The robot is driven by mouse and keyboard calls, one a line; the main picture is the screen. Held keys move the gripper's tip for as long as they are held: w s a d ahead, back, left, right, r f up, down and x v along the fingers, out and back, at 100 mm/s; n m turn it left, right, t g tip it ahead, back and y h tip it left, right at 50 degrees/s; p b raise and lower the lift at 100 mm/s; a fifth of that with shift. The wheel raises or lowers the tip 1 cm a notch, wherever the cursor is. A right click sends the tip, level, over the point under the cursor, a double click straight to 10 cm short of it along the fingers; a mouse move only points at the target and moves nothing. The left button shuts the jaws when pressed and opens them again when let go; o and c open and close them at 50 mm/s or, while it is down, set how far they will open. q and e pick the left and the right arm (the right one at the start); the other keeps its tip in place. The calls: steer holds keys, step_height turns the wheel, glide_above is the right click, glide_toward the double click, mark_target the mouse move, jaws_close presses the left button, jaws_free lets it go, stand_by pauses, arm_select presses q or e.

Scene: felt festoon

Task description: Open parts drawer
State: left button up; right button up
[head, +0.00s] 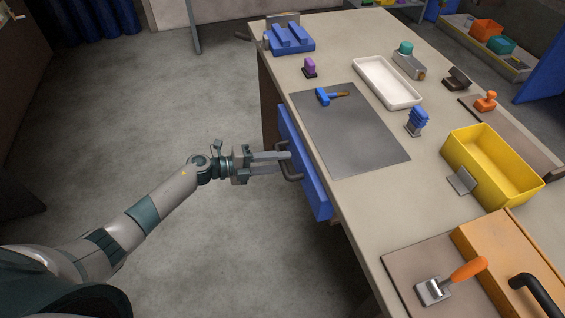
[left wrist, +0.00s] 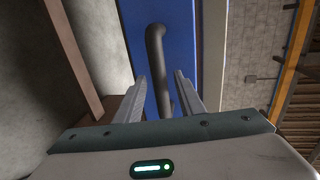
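The parts drawer (head: 318,190) has a blue front and sits under the table's left edge. Its dark bar handle (head: 294,177) sticks out on the left. In the head view I cannot tell whether the drawer is fully closed. My left gripper (head: 285,162) is at the handle with its two fingers apart. In the left wrist view, the handle (left wrist: 158,48) runs between the two open fingers (left wrist: 166,88), with the blue drawer front (left wrist: 185,30) behind it. I cannot tell whether a finger touches the handle. My right gripper is not in view.
The table (head: 345,60) carries a grey mat (head: 350,140), a white tray (head: 372,72), a yellow bin (head: 470,160), a blue block rack (head: 290,38) and several small tools. The grey floor (head: 120,130) left of the drawer is clear around my arm.

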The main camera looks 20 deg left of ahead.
arm_select(q)
steer(key=shift+w+d+f, duration=0.15)
steer(key=shift+w+d, duration=0.2)
steer(key=shift+d, duration=0.2)
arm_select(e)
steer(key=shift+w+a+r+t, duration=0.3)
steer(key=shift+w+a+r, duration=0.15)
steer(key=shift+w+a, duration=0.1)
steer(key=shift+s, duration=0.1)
